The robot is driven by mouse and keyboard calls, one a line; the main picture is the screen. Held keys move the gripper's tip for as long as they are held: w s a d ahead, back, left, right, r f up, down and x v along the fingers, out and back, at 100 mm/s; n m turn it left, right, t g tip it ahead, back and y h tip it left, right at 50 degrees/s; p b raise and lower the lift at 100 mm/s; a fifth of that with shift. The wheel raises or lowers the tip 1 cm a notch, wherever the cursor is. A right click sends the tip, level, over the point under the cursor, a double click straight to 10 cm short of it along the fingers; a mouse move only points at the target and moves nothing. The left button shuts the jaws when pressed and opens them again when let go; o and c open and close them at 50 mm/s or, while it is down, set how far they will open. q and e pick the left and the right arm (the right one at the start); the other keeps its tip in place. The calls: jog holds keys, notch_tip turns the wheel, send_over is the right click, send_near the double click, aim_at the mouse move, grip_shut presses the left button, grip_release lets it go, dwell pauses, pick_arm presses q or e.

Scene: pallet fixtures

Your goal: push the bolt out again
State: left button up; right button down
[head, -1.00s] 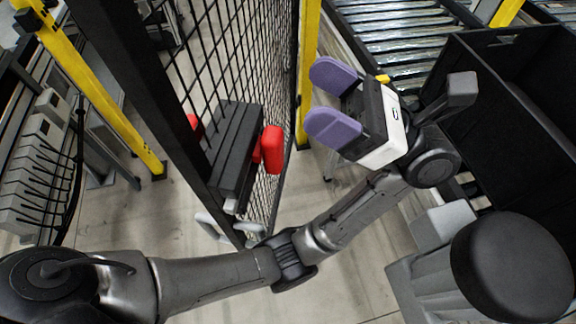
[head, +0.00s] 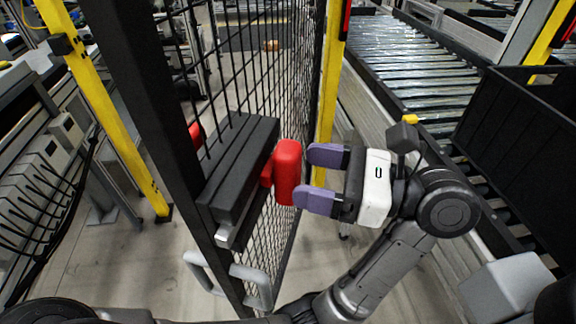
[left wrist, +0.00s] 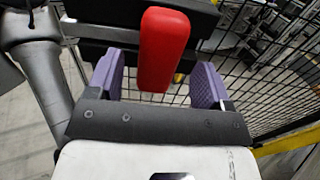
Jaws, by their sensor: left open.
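The bolt's red handle (head: 287,172) stands out from a dark grey lock housing (head: 238,165) on the black mesh gate. A light metal end (head: 232,232) shows at the housing's lower end. My left gripper (head: 322,178) is open, its two purple fingers pointing at the red handle from the right. In the head view the fingertips are right beside the handle. In the left wrist view the red handle (left wrist: 162,48) lies between the open purple fingers (left wrist: 155,85), with room on both sides. My right gripper is not in view.
A grey pull handle (head: 230,280) sits low on the gate's black frame post. A yellow post (head: 329,90) stands behind the gripper. A roller conveyor (head: 420,75) and a black crate (head: 520,130) are at the right.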

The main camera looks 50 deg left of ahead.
aim_at(299, 172)
pick_arm(q)
jog(key=shift+p+x, duration=0.35)
jog(key=shift+x, duration=1.8)
jog(key=shift+c, duration=0.2)
